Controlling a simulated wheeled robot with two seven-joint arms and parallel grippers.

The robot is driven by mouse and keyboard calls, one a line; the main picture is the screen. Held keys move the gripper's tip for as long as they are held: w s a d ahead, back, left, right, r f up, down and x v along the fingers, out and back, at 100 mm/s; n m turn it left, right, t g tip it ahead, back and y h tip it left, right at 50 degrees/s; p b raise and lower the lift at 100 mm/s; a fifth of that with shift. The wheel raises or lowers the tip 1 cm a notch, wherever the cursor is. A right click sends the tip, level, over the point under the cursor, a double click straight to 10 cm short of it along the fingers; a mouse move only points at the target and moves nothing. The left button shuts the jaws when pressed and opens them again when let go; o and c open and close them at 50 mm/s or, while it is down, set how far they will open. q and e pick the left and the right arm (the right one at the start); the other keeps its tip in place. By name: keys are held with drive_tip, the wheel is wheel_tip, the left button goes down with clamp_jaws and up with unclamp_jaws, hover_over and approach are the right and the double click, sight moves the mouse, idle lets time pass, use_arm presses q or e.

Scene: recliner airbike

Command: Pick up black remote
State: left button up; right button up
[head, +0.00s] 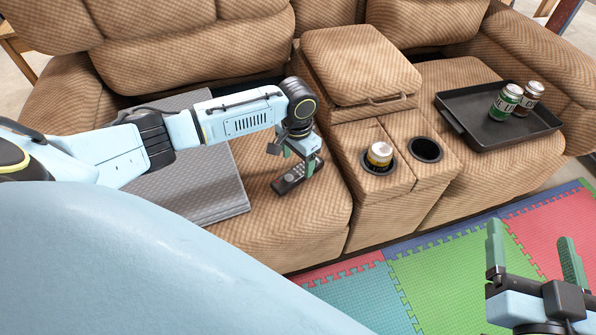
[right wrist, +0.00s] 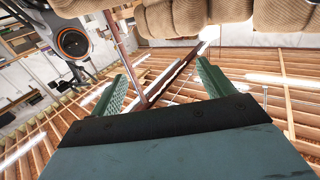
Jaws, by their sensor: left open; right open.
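The black remote (head: 291,178) lies on the seat of the tan recliner sofa (head: 290,230), just right of a grey folded item. My left gripper (head: 298,164) is right over the remote, pointing down, with its green fingers open around or just above it. I cannot tell whether the fingers touch it. My right gripper (head: 533,250) is open and empty at the lower right, over the play mat. Its two green fingers also show in the right wrist view (right wrist: 160,85), with nothing between them.
A grey folded item (head: 215,205) lies left of the remote. A console with cup holders (head: 425,149) holds a can (head: 379,154). A black tray (head: 470,130) with two cans (head: 504,103) sits on the right seat. A coloured foam mat (head: 450,275) covers the floor.

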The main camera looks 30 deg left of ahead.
sight(298, 171)
use_arm(q)
drive_tip(key=shift+f, duration=0.2)
drive_tip(key=f+b, duration=0.2)
drive_tip(key=w+f+b, duration=0.1)
drive_tip(key=shift+a+f, duration=0.15)
drive_tip(key=shift+a, duration=0.1)
drive_tip(key=shift+f+b, duration=0.5)
drive_tip(key=shift+f, duration=0.25)
use_arm(e)
drive_tip(key=s+r+t+y, duration=0.2)
drive_tip(key=s+r+t, duration=0.1)
drive_tip(key=r+t, duration=0.5)
drive_tip(key=shift+s+a+r+y, duration=0.15)
drive_tip(key=shift+s+r+y, duration=0.25)
drive_tip(key=shift+r, duration=0.3)
use_arm(q)
drive_tip(key=c, duration=1.1)
